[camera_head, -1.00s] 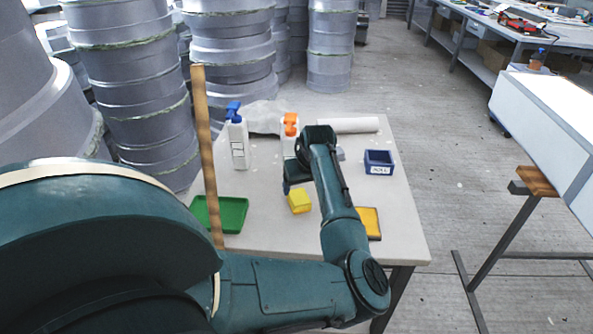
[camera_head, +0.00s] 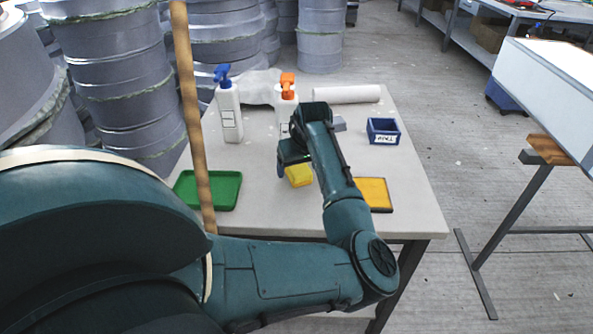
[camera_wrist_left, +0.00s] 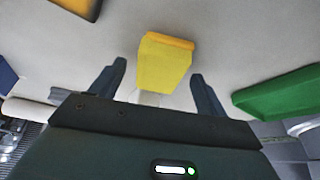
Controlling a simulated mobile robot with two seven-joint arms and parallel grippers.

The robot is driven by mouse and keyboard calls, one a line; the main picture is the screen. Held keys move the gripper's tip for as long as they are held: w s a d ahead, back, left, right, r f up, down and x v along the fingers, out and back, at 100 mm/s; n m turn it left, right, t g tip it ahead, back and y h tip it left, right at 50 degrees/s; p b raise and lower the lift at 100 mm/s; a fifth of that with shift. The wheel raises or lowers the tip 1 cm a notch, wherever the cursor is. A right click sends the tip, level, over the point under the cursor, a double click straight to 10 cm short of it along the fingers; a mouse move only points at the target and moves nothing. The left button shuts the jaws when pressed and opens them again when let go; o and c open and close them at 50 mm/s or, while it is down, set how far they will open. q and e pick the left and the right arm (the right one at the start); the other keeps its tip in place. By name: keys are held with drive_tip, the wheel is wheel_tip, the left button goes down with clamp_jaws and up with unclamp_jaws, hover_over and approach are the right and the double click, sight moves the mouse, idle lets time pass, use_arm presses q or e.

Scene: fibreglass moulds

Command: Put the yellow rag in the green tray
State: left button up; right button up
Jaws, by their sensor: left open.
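The yellow rag (camera_head: 299,175), a small folded block, lies on the table just in front of my left gripper (camera_head: 283,165). In the left wrist view the rag (camera_wrist_left: 164,62) shows between and beyond the two fingers of the left gripper (camera_wrist_left: 160,88), which are apart with nothing held. I cannot tell whether a finger touches the rag. The green tray (camera_head: 228,190) lies at the table's left front, empty where it shows, partly behind a wooden stick. The tray is also at the right of the left wrist view (camera_wrist_left: 280,95). My right gripper is not in view.
The table (camera_head: 262,215) also bears a blue-capped bottle (camera_head: 229,112), an orange-capped bottle (camera_head: 286,104), a white roll (camera_head: 346,94), a blue bin (camera_head: 383,131) and a yellow-orange flat tray (camera_head: 374,194). The wooden stick (camera_head: 190,110) rises before the green tray.

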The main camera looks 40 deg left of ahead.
use_arm(q)
drive_tip(key=shift+c, duration=0.4)
drive_tip(key=c, duration=1.1)
drive_tip(key=shift+o, duration=0.2)
drive_tip(key=shift+r, duration=0.15)
